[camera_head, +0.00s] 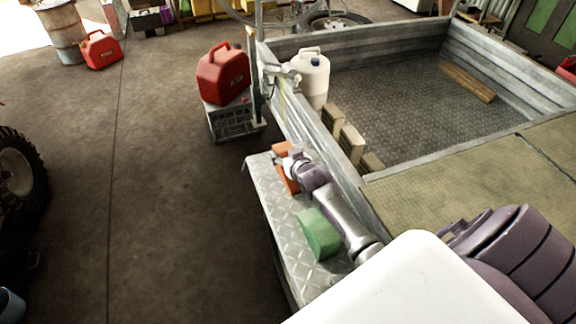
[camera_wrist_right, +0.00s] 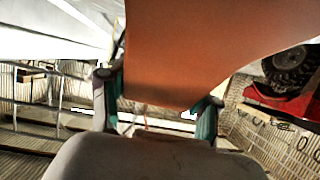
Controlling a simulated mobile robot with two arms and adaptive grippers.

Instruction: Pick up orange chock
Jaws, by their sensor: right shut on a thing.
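The orange chock (camera_head: 283,152) is on or just above the far end of the diamond-plate metal ledge (camera_head: 262,195) along the trailer's side, partly hidden by my right gripper. In the right wrist view the orange chock (camera_wrist_right: 185,55) fills the upper middle, between the two fingers. My right gripper (camera_head: 291,163) reaches in from the lower right and is shut on the chock; its fingertips also show in the right wrist view (camera_wrist_right: 160,95). I cannot tell whether the chock touches the ledge. My left gripper is not in view.
A green chock-like block (camera_head: 319,234) sits on the ledge, close beside my right forearm. The trailer's metal side wall (camera_head: 322,142) rises right of the ledge. A white jug (camera_head: 309,76) stands inside its corner. A red can (camera_head: 222,75) rests on a grey crate (camera_head: 235,122).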

